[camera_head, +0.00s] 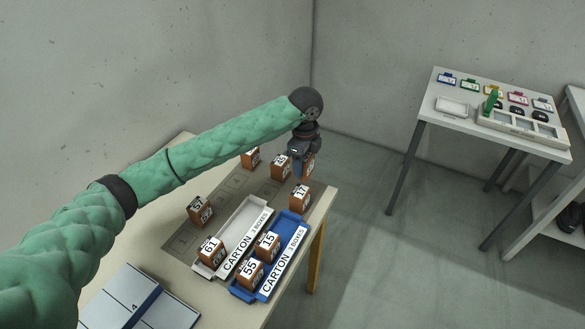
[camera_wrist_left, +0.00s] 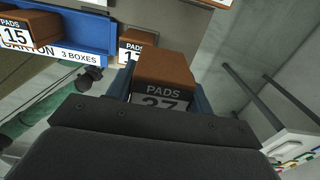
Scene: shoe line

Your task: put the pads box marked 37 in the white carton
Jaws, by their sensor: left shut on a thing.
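My left gripper (camera_head: 299,168) is shut on a brown box at the far end of the table. In the left wrist view this pads box (camera_wrist_left: 165,72) sits between the blue fingers, its label reading PADS and apparently 37, the digits' lower part hidden. In the head view the gripper mostly hides it. I cannot tell whether it touches the table. The white carton (camera_head: 246,220) lies nearer me, to the lower left of the gripper. A box that seems marked 67 (camera_head: 211,250) stands in its near end; the far part is empty. My right gripper is not in view.
The blue carton (camera_head: 293,231) lies right beside the white one, holding boxes 15 (camera_head: 267,246) and 55 (camera_head: 250,273). Other boxes stand on the table (camera_head: 150,229): one marked 57 (camera_head: 200,210), one by the blue carton (camera_head: 299,199), two near the gripper (camera_head: 281,167) (camera_head: 251,158).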

